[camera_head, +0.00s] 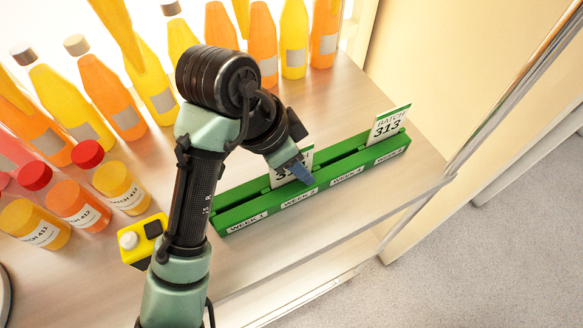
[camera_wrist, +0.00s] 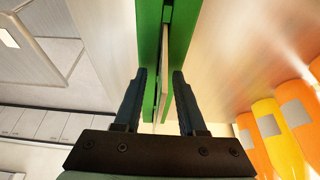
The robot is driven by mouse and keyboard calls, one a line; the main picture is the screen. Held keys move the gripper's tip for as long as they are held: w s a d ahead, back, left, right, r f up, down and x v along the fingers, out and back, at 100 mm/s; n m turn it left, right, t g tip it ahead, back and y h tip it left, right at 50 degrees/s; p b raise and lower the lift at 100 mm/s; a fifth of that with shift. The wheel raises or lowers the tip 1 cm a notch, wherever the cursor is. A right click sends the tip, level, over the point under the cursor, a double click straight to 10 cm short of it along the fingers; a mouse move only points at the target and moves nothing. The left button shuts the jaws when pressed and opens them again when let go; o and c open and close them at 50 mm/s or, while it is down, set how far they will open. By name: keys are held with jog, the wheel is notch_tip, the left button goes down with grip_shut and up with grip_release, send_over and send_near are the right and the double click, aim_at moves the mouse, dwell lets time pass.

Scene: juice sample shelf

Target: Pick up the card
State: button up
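A green card holder (camera_head: 236,212) with week labels along its front stands near the shelf's front edge. One white card with a green top edge (camera_head: 282,178) stands in its slot near the WEEK 2 label, partly hidden by my gripper (camera_head: 301,172). A second card, marked BATCH 313 (camera_head: 386,125), stands upright near the right end. In the wrist view my gripper (camera_wrist: 158,80) is open, with its fingers on either side of a card seen edge-on (camera_wrist: 164,100). I cannot tell whether either finger touches it.
Orange and yellow bottles (camera_head: 262,45) line the back of the shelf. Red-lidded jars (camera_head: 120,187) and a yellow box with a round white button (camera_head: 142,240) stand at the left. A glass panel edge (camera_head: 520,85) is at the right.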

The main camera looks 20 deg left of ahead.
jog(key=shift+c, duration=0.2)
grip_shut()
jog(key=shift+r, duration=0.1)
